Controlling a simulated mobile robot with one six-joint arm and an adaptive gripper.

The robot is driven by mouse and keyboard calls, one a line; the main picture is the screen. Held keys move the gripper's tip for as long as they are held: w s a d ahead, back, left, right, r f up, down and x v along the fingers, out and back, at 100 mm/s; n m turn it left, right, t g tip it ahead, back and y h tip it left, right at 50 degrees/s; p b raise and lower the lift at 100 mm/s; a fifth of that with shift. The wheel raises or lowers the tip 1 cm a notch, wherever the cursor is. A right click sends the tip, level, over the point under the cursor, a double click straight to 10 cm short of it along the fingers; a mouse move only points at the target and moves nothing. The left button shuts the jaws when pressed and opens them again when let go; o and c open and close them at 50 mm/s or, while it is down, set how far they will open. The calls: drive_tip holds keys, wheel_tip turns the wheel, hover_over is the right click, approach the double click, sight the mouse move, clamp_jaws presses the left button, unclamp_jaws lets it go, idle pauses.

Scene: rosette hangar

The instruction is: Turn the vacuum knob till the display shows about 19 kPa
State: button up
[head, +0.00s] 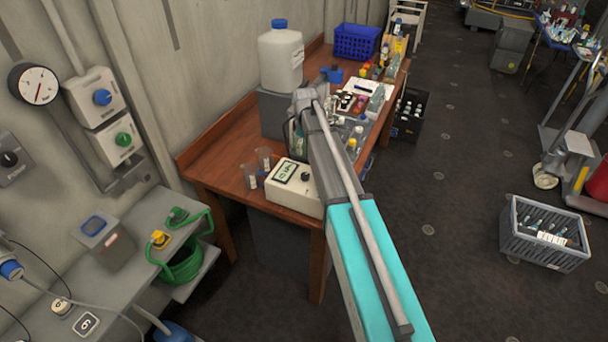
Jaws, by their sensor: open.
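A white box (284,199) with a pale green display (285,172) and a small dark knob (306,177) sits on the near end of the wooden bench. The display's dark digits are too small and tilted for me to read. My arm reaches over the bench from the lower right, passing just right of the box. My gripper cannot be made out; the arm's far end seems to hide it. I see nothing touching the knob from this view.
Two clear beakers (264,157) stand left of the box. A large white canister (281,58), a blue basket (356,42) and crowded bottles fill the bench behind. A wall gauge (34,84) hangs at left.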

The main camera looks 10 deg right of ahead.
sight(305, 174)
drive_tip(key=shift+f, duration=0.2)
wheel_tip(305, 174, down, 13)
drive_tip(key=b, duration=1.3)
drive_tip(key=shift+f+b, duration=0.2)
drive_tip(key=shift+b, duration=0.2)
drive_tip(key=c, duration=1)
drive_tip(key=shift+a, duration=0.3)
clamp_jaws()
drive_tip(key=shift+d, duration=0.2)
